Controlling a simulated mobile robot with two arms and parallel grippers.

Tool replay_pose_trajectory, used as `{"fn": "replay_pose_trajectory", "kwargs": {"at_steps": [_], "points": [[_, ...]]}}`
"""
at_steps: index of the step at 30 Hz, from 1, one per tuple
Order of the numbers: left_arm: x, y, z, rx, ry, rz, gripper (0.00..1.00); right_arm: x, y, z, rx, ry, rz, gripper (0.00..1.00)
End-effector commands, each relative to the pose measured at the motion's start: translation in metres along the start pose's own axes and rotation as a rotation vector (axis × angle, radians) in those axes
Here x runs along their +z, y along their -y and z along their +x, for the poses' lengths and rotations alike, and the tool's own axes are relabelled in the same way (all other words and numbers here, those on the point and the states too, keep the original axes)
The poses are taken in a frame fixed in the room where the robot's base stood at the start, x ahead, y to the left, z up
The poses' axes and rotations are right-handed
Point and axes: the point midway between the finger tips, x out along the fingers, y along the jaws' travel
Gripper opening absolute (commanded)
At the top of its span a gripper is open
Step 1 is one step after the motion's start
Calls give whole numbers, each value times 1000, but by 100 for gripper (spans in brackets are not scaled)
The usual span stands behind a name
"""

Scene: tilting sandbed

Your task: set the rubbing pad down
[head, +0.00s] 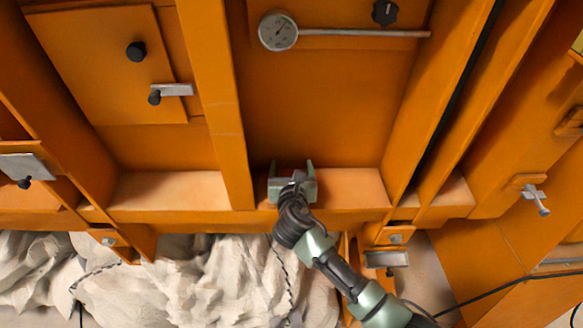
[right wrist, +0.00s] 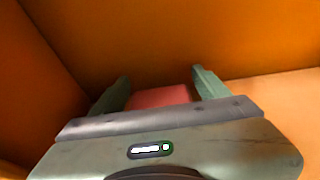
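My right gripper (head: 292,172) reaches up from below to the orange ledge (head: 350,188) at the foot of the middle bay. Its two green fingers stand wide apart with the reddish rubbing pad (head: 291,173) between them. My left gripper is not in view.
Upright orange ribs (head: 212,90) wall the bay on both sides. A round dial gauge (head: 278,31) with a metal rod is above on the back panel. Crumpled pale cloth-like material (head: 200,280) lies below the ledge. The ledge is clear right of the gripper.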

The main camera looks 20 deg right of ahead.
Motion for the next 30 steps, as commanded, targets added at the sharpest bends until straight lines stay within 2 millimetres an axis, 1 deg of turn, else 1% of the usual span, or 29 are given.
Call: {"fn": "replay_pose_trajectory", "kwargs": {"at_steps": [11, 14, 24, 27, 30], "points": [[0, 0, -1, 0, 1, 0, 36, 3, 0, -3, 0, 0, 1, 76], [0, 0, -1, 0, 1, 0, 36, 3, 0, -15, 2, 1, 0, 76], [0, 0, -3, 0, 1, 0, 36, 2, 0, -87, 2, 0, 1, 76], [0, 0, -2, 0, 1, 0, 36, 2, 0, -103, 2, -1, 1, 76], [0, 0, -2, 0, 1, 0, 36, 3, 0, -114, 1, 1, 0, 76]]}}
